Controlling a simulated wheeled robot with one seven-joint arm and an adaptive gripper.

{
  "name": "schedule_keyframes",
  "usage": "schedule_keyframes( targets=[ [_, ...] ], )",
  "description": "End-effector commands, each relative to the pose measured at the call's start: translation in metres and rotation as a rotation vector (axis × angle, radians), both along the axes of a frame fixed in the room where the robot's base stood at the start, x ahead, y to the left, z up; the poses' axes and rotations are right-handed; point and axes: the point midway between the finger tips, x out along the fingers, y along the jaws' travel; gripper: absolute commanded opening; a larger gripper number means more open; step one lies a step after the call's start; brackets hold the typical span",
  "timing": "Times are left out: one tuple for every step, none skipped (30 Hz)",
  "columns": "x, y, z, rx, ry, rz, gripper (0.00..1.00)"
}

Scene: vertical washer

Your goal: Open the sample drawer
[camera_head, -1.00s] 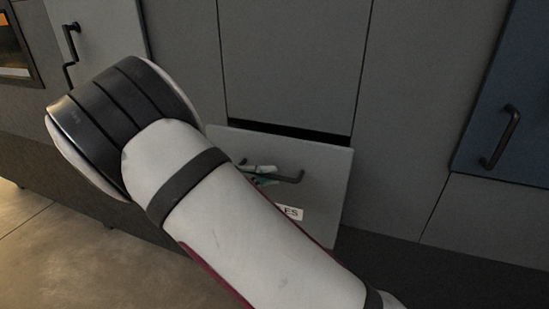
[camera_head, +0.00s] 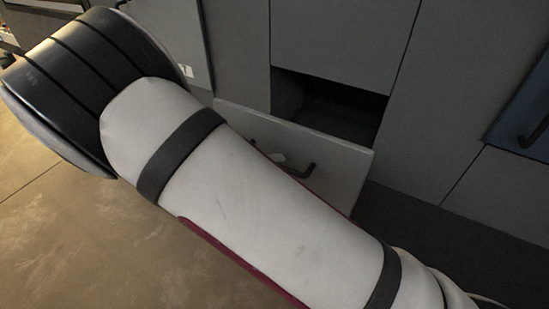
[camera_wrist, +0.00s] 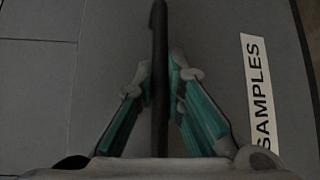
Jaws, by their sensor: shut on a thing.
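The sample drawer (camera_head: 345,160) stands pulled out from the grey cabinet front in the head view, with a dark opening (camera_head: 335,108) above and behind its front panel. Its dark bar handle (camera_head: 309,170) shows partly past my arm; in the wrist view the handle (camera_wrist: 160,60) runs lengthwise between my fingers. A white label reading "SAMPLES" (camera_wrist: 260,95) is on the drawer front, right of the handle. My gripper (camera_wrist: 162,75) is shut on the handle, its teal fingers on both sides of it. In the head view my arm hides most of the gripper and the drawer's lower left.
A blue cabinet door (camera_head: 525,110) with a dark handle is at the right. Grey panels (camera_head: 335,45) surround the drawer. The brown floor (camera_head: 90,230) is clear at lower left.

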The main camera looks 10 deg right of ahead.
Motion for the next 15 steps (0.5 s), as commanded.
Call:
schedule_keyframes(
  targets=[
    [0.0004,0.0007,0.0,0.0,0.001,0.002,0.0],
    [0.0004,0.0006,0.0,0.0,0.001,0.002,0.0],
    [0.0005,0.0006,0.0,0.0,0.001,0.002,0.0],
    [0.0005,0.0006,0.0001,0.0,0.001,0.002,0.0],
    [0.0006,0.0006,0.0001,0.0,0.001,0.002,0.15],
    [0.0006,0.0006,0.0001,0.0,0.001,0.002,0.24],
    [0.0006,0.0005,0.0001,0.0,0.001,0.002,0.31],
    [0.0006,0.0005,0.0001,0.0,0.0,0.002,0.31],
    [0.0007,0.0004,0.0,0.001,0.0,0.002,0.31],
    [0.0007,0.0004,0.0,0.001,0.0,0.002,0.31],
    [0.0007,0.0003,0.0,0.001,0.0,0.002,0.31],
    [0.0007,0.0003,0.0,0.001,0.0,0.002,0.31],
    [0.0007,0.0002,0.0,0.001,0.0,0.002,0.31],
    [0.0007,0.0002,0.0,0.001,0.0,0.001,0.31],
    [0.0006,0.0002,0.0,0.001,0.0,0.001,0.31]
  ],
)
